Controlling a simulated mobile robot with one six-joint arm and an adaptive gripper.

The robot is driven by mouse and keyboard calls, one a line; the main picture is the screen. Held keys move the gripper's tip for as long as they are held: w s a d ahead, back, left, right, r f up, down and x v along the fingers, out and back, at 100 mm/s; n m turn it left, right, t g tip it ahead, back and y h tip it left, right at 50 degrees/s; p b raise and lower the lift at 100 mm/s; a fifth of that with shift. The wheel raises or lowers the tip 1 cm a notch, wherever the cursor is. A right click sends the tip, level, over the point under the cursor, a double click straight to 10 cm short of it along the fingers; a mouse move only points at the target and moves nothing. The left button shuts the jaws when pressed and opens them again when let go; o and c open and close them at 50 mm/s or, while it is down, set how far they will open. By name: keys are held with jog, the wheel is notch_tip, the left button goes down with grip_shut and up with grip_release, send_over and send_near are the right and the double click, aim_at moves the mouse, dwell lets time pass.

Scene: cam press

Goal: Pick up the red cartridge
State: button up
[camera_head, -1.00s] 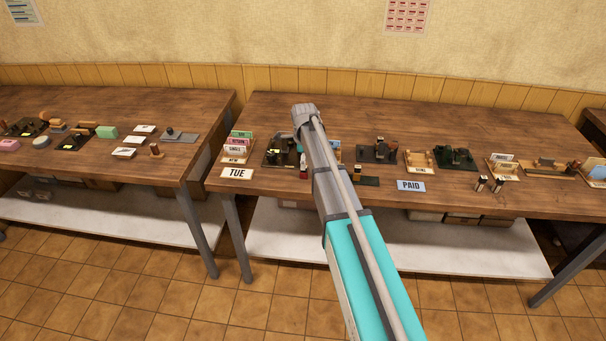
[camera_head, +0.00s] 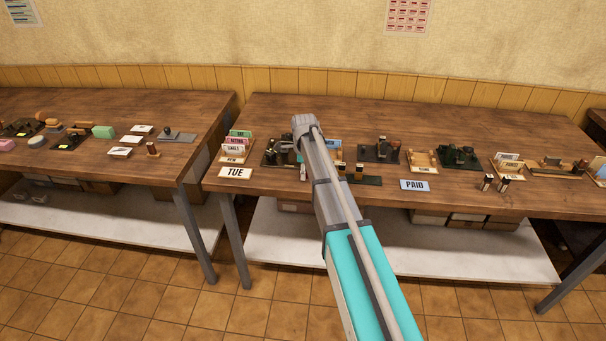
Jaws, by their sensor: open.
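I cannot make out the red cartridge; my arm hides part of the right table where small items stand. My gripper (camera_head: 303,171) hangs below the wrist, over the front of the dark press-like fixture (camera_head: 277,154) at the table's left part. Only a small grey piece of it shows beside my arm, and its jaws are open. I see nothing held in it. A dark strip with small yellow-marked blocks (camera_head: 362,180) lies just right of my arm.
A TUE sign (camera_head: 236,173) and a card rack (camera_head: 237,147) stand at the left. A blue PAID sign (camera_head: 415,185) lies at the front edge. Dark fixtures (camera_head: 379,151) (camera_head: 459,157) and a wooden tray (camera_head: 422,161) stand further right. The table's back strip is clear.

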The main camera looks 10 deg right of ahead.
jog(key=shift+c, duration=0.3)
grip_shut()
jog(key=shift+r, duration=0.1)
dwell(0.5)
notch_tip(320, 180, up, 3)
jog(key=p, duration=0.2)
jog(key=shift+f+p, duration=0.2)
jog(key=shift+p, duration=0.15)
jog(key=s+r+p, duration=1)
jog(key=s, duration=0.4)
jog(key=shift+d, duration=0.45)
jog(key=shift+r, duration=0.1)
